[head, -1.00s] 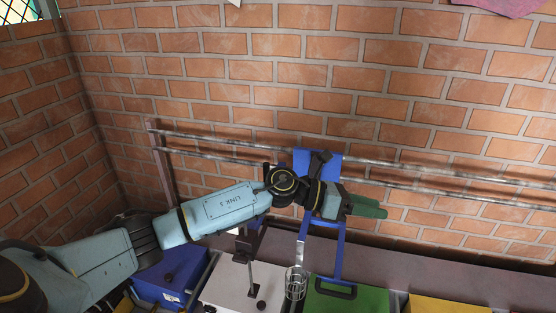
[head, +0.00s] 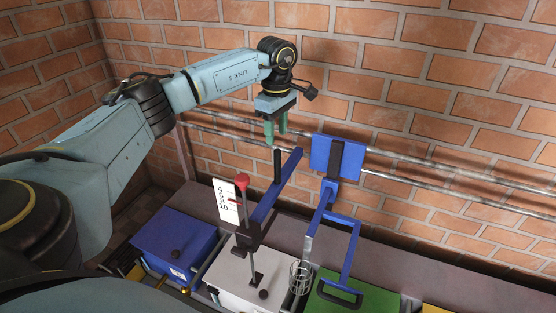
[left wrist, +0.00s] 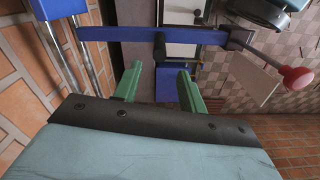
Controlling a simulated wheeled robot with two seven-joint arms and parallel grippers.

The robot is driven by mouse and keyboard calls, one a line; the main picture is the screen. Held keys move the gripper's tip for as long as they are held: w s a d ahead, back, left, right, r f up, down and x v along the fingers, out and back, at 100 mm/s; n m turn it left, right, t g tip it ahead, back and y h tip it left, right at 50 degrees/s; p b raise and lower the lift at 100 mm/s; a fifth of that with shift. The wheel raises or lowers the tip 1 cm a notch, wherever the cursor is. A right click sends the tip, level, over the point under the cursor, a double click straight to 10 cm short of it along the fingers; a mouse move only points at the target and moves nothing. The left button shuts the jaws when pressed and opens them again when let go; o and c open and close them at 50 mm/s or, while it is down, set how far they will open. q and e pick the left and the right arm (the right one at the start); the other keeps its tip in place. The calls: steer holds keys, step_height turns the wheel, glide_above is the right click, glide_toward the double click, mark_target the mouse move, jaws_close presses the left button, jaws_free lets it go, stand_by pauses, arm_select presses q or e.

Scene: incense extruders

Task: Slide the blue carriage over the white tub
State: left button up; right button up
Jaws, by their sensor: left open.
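The blue carriage (head: 335,157) has a plate on the wall rails and blue arms reaching forward. One arm (head: 275,190) bears an upright black peg (head: 277,165) and ends at a lever post with a red knob (head: 242,181). A wire basket (head: 300,277) hangs from the carriage near the boundary between the white tub (head: 225,275) and the green one. My left gripper (head: 275,143) points down with open green fingers, just above the peg. In the left wrist view the peg (left wrist: 159,46) shows between the fingertips (left wrist: 158,75), beyond them. My right gripper is not visible.
Two metal rails (head: 410,182) run along the brick wall. A blue tub (head: 175,245) stands left of the white one and a green tub (head: 350,289) right of it. A looped frame with a black handle (head: 338,294) hangs over the green tub. A white number scale (head: 225,201) stands by the lever.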

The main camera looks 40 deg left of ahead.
mark_target(277, 158)
arm_select(q)
step_height(277, 158, down, 9)
steer(key=shift+r+b, duration=0.2)
steer(key=shift+b, duration=0.95)
steer(key=shift+f, duration=0.35)
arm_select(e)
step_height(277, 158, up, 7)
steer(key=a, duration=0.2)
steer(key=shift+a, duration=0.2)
arm_select(q)
jaws_close()
